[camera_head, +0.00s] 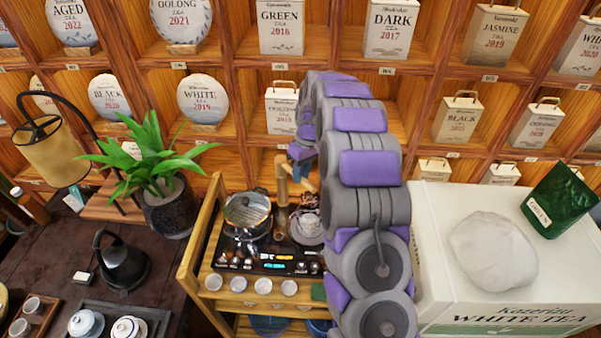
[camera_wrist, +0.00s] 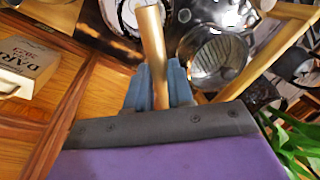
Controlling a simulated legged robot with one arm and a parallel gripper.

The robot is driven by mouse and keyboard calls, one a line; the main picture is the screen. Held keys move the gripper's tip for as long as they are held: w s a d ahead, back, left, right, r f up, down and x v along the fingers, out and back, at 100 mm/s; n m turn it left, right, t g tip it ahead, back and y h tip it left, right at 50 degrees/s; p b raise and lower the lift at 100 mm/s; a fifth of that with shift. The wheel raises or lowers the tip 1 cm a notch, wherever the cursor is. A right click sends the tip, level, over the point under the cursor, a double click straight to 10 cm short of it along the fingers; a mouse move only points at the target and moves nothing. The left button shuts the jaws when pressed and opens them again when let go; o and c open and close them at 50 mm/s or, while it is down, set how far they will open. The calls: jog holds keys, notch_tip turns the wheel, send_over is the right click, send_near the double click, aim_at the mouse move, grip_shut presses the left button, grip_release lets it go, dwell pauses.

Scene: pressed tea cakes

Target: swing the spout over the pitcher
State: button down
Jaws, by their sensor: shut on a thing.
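The wooden spout (camera_head: 283,190) stands at the back of the tea cart, an upright post with a short arm near its top. My gripper (camera_head: 299,153) reaches down to it from above, its blue fingers partly hidden by my arm. In the wrist view my gripper (camera_wrist: 158,88) is shut on a round wooden rod of the spout (camera_wrist: 153,45). A shiny round glass pot (camera_head: 247,211) stands left of the post, and it also shows in the wrist view (camera_wrist: 216,58). A pale vessel (camera_head: 306,228) stands to the right. I cannot tell which is the pitcher.
A leafy plant (camera_head: 163,180) stands at left. A white box (camera_head: 450,235) is at right, and wooden shelves with tea boxes rise behind.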

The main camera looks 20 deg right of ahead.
jog(key=c, duration=1)
grip_release()
jog(key=shift+r, duration=0.1)
jog(key=w+d+r+p, duration=0.1)
jog(key=d+r, duration=0.2)
jog(key=r, duration=1.3)
jog(key=shift+w+d+r+p, duration=0.15)
jog(key=shift+w+r+p, duration=0.1)
jog(key=shift+r+p, duration=0.15)
jog(key=s+a+r+m+b, duration=0.1)
jog(key=s+a+r, duration=0.1)
jog(key=s+a, duration=0.5)
jog(key=s+a+r+m+b, duration=0.1)
jog(key=s+a+r, duration=0.1)
jog(key=s, duration=1)
jog(key=s+f+m, duration=0.1)
jog(key=s+f, duration=0.2)
jog(key=s, duration=0.6)
jog(key=s+a+f+h+b, duration=0.1)
jog(key=s+f, duration=0.2)
jog(key=s, duration=0.5)
jog(key=s+a+f+m+g+h+b, duration=0.1)
jog(key=s+f, duration=0.2)
jog(key=s, duration=0.6)
jog(key=shift+s+f+m, duration=0.3)
